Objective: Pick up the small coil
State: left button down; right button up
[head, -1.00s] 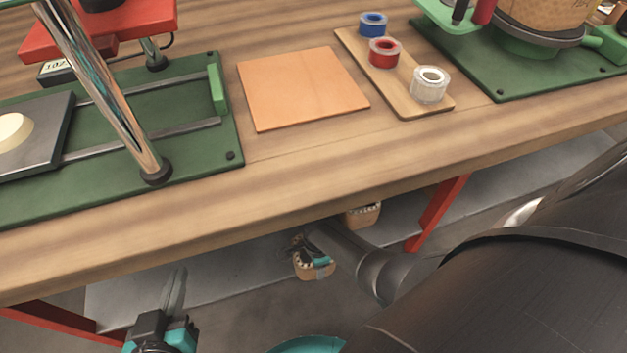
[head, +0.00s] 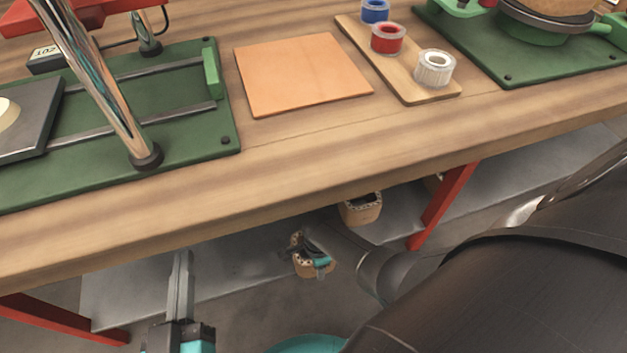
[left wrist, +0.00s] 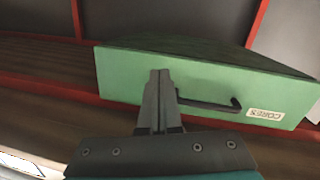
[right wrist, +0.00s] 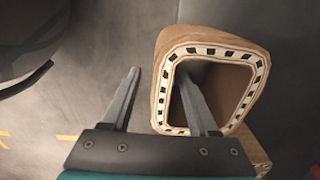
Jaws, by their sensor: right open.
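A tan coil (head: 304,268) with a white, black-dotted rim is below the tabletop in the head view, partly hidden by my right gripper (head: 318,250). In the right wrist view, my right gripper (right wrist: 158,103) is open at this coil (right wrist: 243,55). One finger lies outside the coil's left wall, and the other reaches over or into its opening; its depth is unclear. Another tan coil (head: 360,209) stands farther right on the lower shelf. I cannot tell which is the small coil. My left gripper (head: 182,258) is shut and empty, also seen in the left wrist view (left wrist: 160,74).
The wooden tabletop (head: 280,150) overhangs the grey shelf (head: 235,262), with a red leg (head: 440,205) at right. A green drawer marked CORES (left wrist: 190,85) is just beyond my left gripper. Another tan object (right wrist: 250,152) is beside the coil.

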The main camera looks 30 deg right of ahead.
jog(key=shift+c, duration=0.2)
grip_shut()
dwell(1.1)
